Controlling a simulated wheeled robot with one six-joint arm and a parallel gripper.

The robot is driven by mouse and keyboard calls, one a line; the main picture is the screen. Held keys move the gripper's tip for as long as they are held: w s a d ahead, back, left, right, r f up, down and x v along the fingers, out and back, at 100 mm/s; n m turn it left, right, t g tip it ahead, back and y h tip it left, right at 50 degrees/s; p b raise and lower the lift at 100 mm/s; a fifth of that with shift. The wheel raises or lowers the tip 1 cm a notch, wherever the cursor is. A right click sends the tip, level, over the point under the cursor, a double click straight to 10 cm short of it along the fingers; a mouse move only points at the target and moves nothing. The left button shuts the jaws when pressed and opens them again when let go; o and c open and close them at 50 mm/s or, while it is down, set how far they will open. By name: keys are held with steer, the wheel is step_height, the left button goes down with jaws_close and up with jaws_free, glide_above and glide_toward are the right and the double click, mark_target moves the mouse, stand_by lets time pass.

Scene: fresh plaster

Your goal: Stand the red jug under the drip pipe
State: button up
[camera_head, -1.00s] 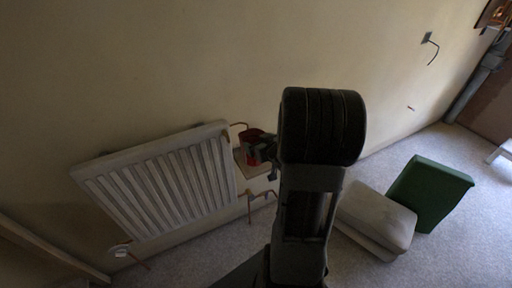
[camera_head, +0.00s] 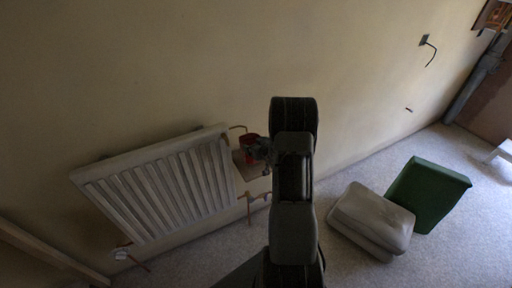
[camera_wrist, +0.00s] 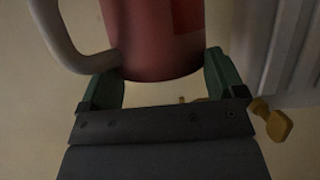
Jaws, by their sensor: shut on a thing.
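The red jug (camera_head: 248,147) is small in the head view, beside the upper right corner of the radiator. In the wrist view the jug (camera_wrist: 155,40) fills the upper middle, with a pale curved handle at left. My gripper (camera_wrist: 163,78) is shut on it, with a green finger on each side. In the head view my gripper (camera_head: 260,149) is small and partly hidden by my arm. A copper pipe end (camera_head: 238,127), likely the drip pipe, juts from the wall just above and left of the jug. I cannot tell whether the jug touches anything below.
The white radiator (camera_head: 155,190) hangs tilted at left, with a brass valve (camera_wrist: 274,121) close by in the wrist view. A grey cushion-like block (camera_head: 372,218) and a green box (camera_head: 428,195) lie on the floor at right.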

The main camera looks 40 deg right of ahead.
steer(key=shift+f, duration=0.75)
steer(key=shift+f, duration=0.1)
steer(key=o, duration=1)
steer(key=shift+c, duration=0.2)
